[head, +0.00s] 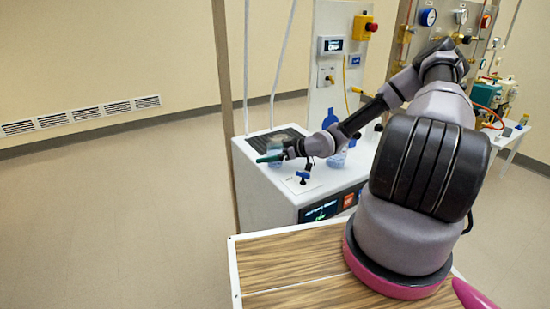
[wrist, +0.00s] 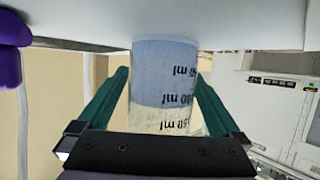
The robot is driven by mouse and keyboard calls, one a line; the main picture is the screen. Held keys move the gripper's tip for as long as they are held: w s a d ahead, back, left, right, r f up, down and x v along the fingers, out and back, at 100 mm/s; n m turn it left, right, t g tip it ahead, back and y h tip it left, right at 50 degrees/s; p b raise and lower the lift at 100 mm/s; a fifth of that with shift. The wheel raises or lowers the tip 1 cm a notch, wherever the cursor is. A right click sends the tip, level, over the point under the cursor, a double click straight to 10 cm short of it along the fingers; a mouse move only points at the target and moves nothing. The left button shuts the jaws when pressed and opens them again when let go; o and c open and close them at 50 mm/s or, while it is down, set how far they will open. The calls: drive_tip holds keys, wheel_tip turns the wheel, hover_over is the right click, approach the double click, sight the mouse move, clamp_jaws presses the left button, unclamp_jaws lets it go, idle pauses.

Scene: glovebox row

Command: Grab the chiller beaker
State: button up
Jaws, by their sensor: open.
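The beaker (wrist: 165,60) is clear, with dark ml marks that read upside down and a bluish band over a paler one. In the wrist view it stands between the two green fingers of my gripper (wrist: 161,76), with a small gap visible on each side. The fingers are open and not closed on it. In the head view my gripper (head: 270,158) is over the left part of the white chiller (head: 262,187), and the beaker (head: 275,145) shows only as a pale bluish patch, partly hidden by the fingers.
A blue bottle (head: 330,117) stands on the chiller behind my arm. A blue-handled valve (head: 303,176) is on its top near the front, close to my gripper. The floor to the left is clear.

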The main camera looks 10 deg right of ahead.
drive_tip(key=c, duration=1.4)
drive_tip(key=shift+c, duration=0.2)
drive_tip(key=shift+r, duration=0.15)
